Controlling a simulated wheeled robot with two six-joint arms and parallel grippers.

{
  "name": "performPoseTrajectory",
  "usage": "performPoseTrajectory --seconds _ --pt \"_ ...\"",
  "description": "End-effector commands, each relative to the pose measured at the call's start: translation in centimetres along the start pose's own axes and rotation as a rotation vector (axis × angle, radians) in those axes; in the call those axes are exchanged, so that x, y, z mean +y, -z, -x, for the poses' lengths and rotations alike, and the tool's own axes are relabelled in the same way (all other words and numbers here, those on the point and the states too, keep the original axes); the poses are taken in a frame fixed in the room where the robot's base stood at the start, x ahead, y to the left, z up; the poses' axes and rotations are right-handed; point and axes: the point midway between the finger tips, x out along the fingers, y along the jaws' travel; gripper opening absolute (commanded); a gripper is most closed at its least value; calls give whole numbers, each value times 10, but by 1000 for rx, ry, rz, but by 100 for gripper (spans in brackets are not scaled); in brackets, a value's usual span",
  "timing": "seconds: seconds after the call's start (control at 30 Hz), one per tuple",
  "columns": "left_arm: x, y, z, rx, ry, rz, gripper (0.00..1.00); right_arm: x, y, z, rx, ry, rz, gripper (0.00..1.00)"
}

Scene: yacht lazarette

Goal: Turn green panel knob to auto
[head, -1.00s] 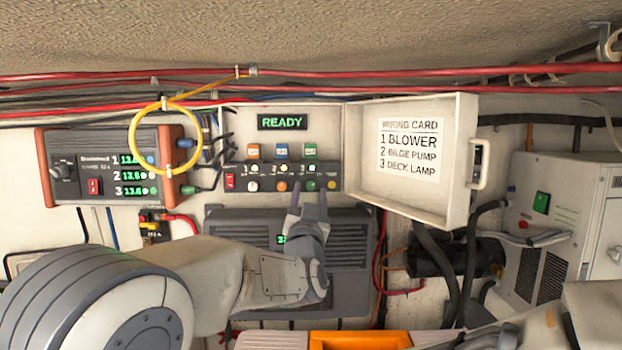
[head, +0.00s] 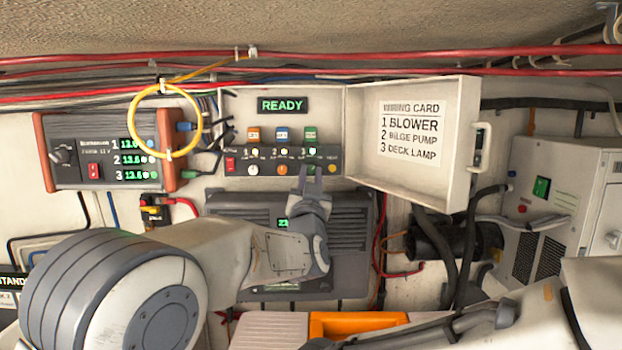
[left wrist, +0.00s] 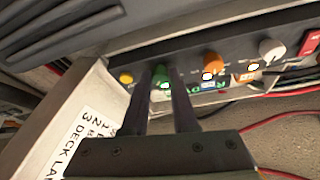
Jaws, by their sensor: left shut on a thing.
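The control panel strip (head: 240,168) is inside the open white box on the wall. Its green knob (left wrist: 160,73) sits between the two fingers of my left gripper (head: 311,172) and shows best in the left wrist view. My left gripper is shut on the green knob. The fingers hide most of the knob in the head view, and its pointer cannot be read. A green-lit indicator (head: 312,152) glows above it. The display (head: 282,105) reads READY. My right gripper is not seen; only part of my right arm shows at lower right.
Beside the green knob are an orange knob (left wrist: 211,62), a yellow knob (left wrist: 126,77) and a white knob (left wrist: 270,49). The open box lid (head: 455,150) with a wiring card stands to the right. A yellow cable loop (head: 135,115) hangs at left.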

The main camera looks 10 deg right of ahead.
Motion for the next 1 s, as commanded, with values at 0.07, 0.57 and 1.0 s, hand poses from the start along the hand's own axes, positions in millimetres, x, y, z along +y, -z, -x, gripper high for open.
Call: performPoseTrajectory --seconds 0.07,0.57,1.0 --pt "2 -3 2 3 13 33 0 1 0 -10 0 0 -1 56" --pt "6 -1 1 1 163 399 0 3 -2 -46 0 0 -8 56" --pt "6 2 -1 0 263 638 0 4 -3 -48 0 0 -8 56"
